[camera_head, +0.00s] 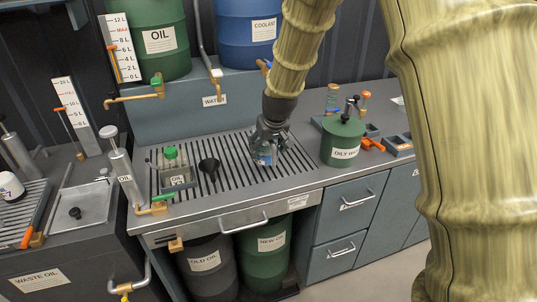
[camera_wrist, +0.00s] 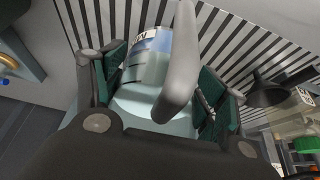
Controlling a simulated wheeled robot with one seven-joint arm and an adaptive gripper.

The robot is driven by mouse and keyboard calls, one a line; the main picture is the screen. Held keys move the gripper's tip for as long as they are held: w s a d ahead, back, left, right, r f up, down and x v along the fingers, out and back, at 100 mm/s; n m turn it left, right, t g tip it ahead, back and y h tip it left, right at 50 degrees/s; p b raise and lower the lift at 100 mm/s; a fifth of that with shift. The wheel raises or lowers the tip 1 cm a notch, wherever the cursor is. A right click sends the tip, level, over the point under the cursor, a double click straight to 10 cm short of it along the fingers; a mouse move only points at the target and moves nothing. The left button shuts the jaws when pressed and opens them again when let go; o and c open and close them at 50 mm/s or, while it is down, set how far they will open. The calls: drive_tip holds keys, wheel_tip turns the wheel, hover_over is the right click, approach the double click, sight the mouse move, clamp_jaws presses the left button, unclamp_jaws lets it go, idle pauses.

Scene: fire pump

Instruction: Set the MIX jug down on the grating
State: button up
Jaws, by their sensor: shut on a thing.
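My gripper (camera_head: 269,140) points down over the right half of the grating (camera_head: 232,187) in the head view. It is shut on a clear jug with a blue label (camera_head: 264,156), mostly hidden by the fingers. In the wrist view the jug (camera_wrist: 149,62) sits between the dark green finger pads, with its grey handle (camera_wrist: 180,70) toward the camera.
On the grating's left stand a black funnel (camera_head: 209,166) and a green-capped oil bottle (camera_head: 170,156) in a holder. A green oily can (camera_head: 342,140) stands right of the grating. Pump (camera_head: 124,175) and taps line the left and back. Slats around the jug are clear.

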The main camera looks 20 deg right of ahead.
sight(273, 143)
drive_tip(key=shift+f+p, duration=0.3)
drive_tip(key=shift+f, duration=1.4)
drive_tip(key=shift+f, duration=0.1)
drive_tip(key=o, duration=1.9)
drive_tip(key=shift+f, duration=0.1)
drive_tip(key=b+v, duration=0.1)
drive_tip(key=v, duration=1.1)
